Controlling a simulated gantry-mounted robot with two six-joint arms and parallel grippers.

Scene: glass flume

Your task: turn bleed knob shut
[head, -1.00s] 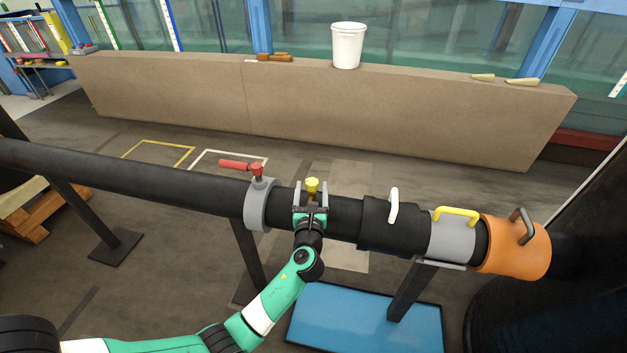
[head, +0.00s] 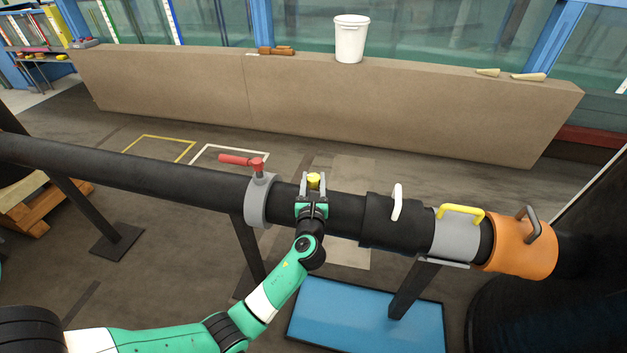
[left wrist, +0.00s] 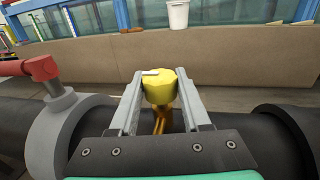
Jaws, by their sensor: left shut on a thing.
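The yellow bleed knob (head: 314,180) stands on a brass stem on top of the black pipe (head: 150,172). It also shows in the left wrist view (left wrist: 160,87), with a small white mark on its top pointing left. My left gripper (head: 313,184) is shut on the knob, one finger on each side. In the left wrist view its fingers (left wrist: 161,92) flank the knob closely. My right gripper is not in view.
A grey collar (head: 260,201) with a red lever (head: 241,162) is just left of the knob. To the right are a grey coupling (head: 455,236) with a yellow handle and an orange one (head: 521,246). A blue mat (head: 365,317) lies below. A white bucket (head: 350,40) stands behind.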

